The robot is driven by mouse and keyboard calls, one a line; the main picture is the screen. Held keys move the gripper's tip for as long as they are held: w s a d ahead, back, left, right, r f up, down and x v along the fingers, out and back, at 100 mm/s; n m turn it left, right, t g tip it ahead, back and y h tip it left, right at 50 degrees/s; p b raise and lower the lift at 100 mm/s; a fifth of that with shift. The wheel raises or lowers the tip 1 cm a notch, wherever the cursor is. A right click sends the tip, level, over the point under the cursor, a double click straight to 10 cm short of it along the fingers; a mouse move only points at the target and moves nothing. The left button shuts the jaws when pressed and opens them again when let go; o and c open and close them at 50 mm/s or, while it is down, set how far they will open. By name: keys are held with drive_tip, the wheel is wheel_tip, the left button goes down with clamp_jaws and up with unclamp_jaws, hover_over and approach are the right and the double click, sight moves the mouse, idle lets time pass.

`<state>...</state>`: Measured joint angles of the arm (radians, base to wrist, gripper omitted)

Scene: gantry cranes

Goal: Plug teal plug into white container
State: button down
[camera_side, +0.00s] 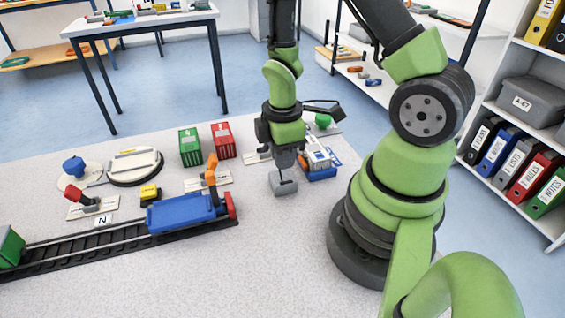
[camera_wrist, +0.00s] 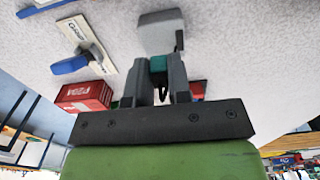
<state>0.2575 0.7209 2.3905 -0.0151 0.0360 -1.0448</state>
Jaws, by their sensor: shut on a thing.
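My gripper (camera_side: 285,168) points down over the grey table. In the wrist view, its two fingers (camera_wrist: 160,78) are shut on the teal plug (camera_wrist: 158,64), of which only a small part shows between them. A light grey block (camera_wrist: 160,33) sits just beyond the fingertips; it also shows below my gripper in the side view (camera_side: 283,184). I cannot tell whether it is joined to the plug or touches the table. A whitish box (camera_side: 318,157), probably the white container, is on a blue base (camera_side: 321,173) right of my gripper, partly hidden by it.
A green container (camera_side: 190,147) and a red container (camera_side: 223,141) stand left of my gripper. A blue wagon (camera_side: 185,213) is on black rails (camera_side: 120,246), with an orange lever (camera_side: 212,170) behind it. A green knob (camera_side: 323,120) is behind the whitish box. The table's front middle is clear.

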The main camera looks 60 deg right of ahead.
wheel_tip(320, 180, up, 6)
drive_tip(key=shift+r, duration=0.2)
hover_over(319, 156)
drive_tip(key=shift+w+a+f, duration=0.1)
drive_tip(key=shift+a+f, duration=0.05)
drive_tip(key=shift+f, duration=0.75)
drive_tip(key=shift+d+f, duration=0.15)
drive_tip(key=shift+d, duration=0.05)
drive_tip(key=shift+f, duration=2.5)
drive_tip(key=shift+f, duration=0.4)
drive_tip(key=shift+c, duration=2.4)
unclamp_jaws()
drive_tip(key=shift+r, duration=0.1)
drive_tip(key=shift+r, duration=3.45)
